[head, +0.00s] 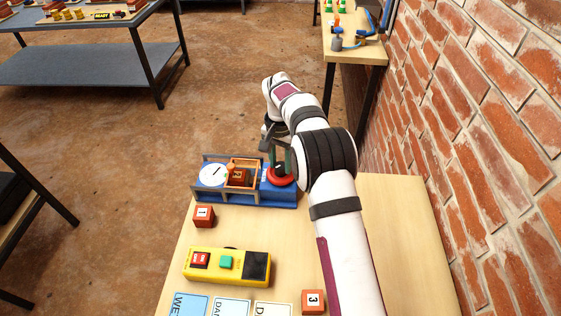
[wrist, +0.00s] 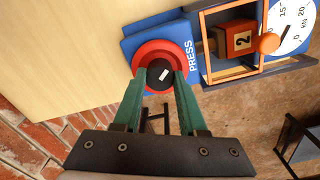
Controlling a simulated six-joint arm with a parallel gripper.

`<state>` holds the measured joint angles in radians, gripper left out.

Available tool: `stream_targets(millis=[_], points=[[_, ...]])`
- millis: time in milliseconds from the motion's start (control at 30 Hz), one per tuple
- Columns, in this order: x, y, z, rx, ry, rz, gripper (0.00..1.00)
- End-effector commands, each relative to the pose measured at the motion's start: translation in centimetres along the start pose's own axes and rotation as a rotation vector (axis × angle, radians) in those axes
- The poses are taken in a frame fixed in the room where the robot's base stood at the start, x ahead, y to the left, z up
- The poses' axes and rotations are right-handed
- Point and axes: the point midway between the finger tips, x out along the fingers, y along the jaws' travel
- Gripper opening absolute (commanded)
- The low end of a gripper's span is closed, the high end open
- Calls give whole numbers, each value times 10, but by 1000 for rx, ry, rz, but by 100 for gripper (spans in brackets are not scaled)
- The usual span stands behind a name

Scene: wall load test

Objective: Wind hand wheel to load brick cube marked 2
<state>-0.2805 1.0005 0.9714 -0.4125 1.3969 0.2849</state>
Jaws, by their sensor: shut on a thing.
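The blue press (head: 275,198) stands at the far end of the table. Its hand wheel (head: 282,180) is a red disc with a dark hub, beside the word PRESS in the wrist view (wrist: 143,57). My gripper (head: 280,163) points down at it, its green fingers (wrist: 161,76) on either side of the dark hub, shut on it. The brick cube marked 2 (wrist: 239,37) sits inside the press's orange frame; it also shows in the head view (head: 240,177). An orange knob (wrist: 267,43) lies by the cube. The white dial (head: 211,175) is beside the frame, partly cropped in the wrist view.
Brick cube 1 (head: 204,216) stands in front of the press. A yellow box (head: 227,266) with red and green buttons lies nearer, with several cards (head: 231,306) and brick cube 3 (head: 313,302) at the front. A brick wall (head: 490,130) runs along the right.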

Motion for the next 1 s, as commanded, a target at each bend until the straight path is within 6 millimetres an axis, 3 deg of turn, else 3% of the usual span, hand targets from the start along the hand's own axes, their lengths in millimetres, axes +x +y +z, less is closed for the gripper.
stream_targets(millis=[400,433,567,867,1000], points=[[0,1,0,6,-1,2,0],[0,1,0,6,-1,2,45],[0,0,0,5,0,1,68],[-1,0,0,4,0,0,72],[-16,0,-1,4,2,-2,72]])
